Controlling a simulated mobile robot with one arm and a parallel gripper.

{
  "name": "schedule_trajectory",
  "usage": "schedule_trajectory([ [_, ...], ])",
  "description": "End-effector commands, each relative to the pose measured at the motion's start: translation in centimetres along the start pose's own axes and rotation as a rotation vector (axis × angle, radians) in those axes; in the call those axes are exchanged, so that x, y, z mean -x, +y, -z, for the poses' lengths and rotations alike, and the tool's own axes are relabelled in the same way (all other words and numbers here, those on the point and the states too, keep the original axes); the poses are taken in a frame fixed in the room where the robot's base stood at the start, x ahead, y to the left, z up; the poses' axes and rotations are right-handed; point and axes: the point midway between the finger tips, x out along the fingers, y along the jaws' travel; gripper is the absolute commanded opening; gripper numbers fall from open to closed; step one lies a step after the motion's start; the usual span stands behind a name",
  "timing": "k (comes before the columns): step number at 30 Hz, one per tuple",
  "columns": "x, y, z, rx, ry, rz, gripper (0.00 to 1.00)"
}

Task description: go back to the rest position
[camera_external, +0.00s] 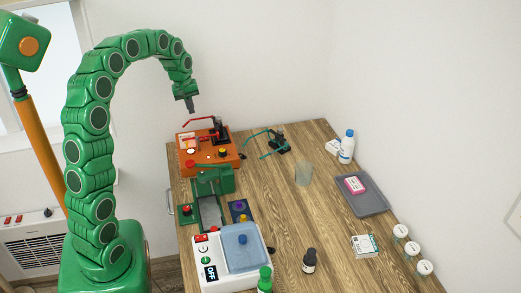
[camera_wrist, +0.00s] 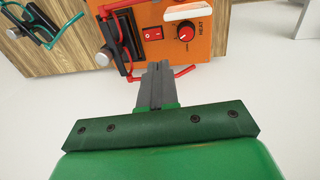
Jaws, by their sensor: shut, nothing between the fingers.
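My green segmented arm arches up at the left in the external view. My gripper (camera_external: 190,104) hangs at its end, pointing down, in the air above the back left of the table. In the wrist view my gripper's grey fingers (camera_wrist: 158,70) are shut together with nothing between them. An orange device (camera_external: 209,158) stands on the table below my gripper. In the wrist view the orange device (camera_wrist: 205,45) shows a red switch, a knob and the word HEAT, and the fingertips appear just in front of it; I cannot tell the exact gap.
The wooden table (camera_external: 285,215) holds a green device (camera_external: 213,182), a white device (camera_external: 235,262) reading OFF, a glass beaker (camera_external: 303,173), a white bottle (camera_external: 347,147), a grey tray (camera_external: 372,204), a dark bottle (camera_external: 310,261) and several white jars (camera_external: 412,248). The table's middle is largely clear.

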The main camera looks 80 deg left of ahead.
Motion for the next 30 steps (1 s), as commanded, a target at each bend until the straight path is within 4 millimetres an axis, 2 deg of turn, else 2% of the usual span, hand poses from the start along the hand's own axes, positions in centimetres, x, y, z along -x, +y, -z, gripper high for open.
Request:
schedule_trajectory([
  [10, 0.7, 0.1, -0.2, -0.007, 0.001, 0.0, 0.0],
  [14, 1.2, 1.3, -2.3, -0.065, 0.006, 0.003, 0.0],
  [22, 3.6, 4.9, -11.8, -0.341, 0.036, 0.015, 0.0],
  [30, 5.5, 6.1, -21.4, -0.626, 0.071, 0.03, 0.0],
])
